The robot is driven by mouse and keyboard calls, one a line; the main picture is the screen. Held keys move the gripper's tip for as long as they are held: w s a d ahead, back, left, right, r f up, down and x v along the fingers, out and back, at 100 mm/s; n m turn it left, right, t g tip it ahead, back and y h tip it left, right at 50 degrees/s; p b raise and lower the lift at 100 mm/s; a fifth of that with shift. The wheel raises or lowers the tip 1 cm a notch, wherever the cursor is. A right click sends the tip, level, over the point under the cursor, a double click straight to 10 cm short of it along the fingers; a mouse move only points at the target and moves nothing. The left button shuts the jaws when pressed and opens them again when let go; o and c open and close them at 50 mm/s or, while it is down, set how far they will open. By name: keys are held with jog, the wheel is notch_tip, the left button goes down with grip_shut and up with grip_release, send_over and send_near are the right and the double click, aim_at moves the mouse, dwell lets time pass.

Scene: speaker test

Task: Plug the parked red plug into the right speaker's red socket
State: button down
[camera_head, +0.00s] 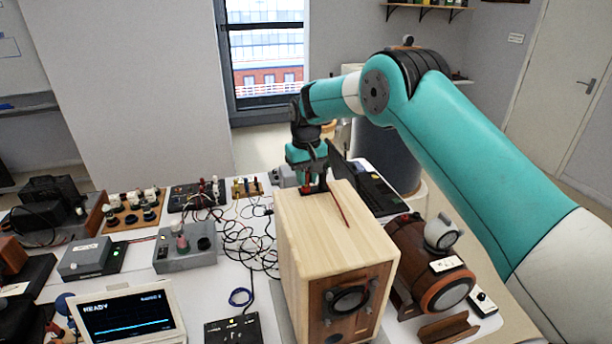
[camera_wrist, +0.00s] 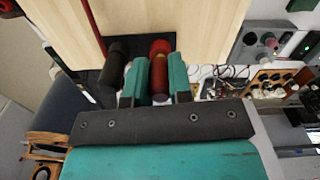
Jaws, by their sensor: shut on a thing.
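A pale wooden speaker cabinet (camera_head: 320,225) stands in the middle of the table, with a dark round driver on its front. My gripper (camera_head: 308,180) reaches down at its back edge, away from that front. In the wrist view, the teal fingers of my gripper (camera_wrist: 158,78) are shut around a red plug (camera_wrist: 158,70), which lies at the cabinet's edge. A black cylindrical piece (camera_wrist: 115,65) is beside it, outside the left finger. The red socket cannot be made out, and I cannot tell whether the plug's tip is in anything.
A red cable or rod (camera_head: 340,208) crosses the cabinet top. A dark laptop (camera_head: 370,190) stands behind it, and a brown barrel-shaped device (camera_head: 412,250) on the right. Tangled wires (camera_head: 245,225) and a grey box (camera_head: 185,252) with knobs fill the left side.

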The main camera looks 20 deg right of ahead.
jog(key=shift+f, duration=0.5)
jog(key=c, duration=0.9)
grip_release()
jog(key=shift+c, duration=0.2)
jog(key=shift+r, duration=0.2)
jog(key=shift+r+p, duration=2.25)
jog(key=shift+r, duration=1.45)
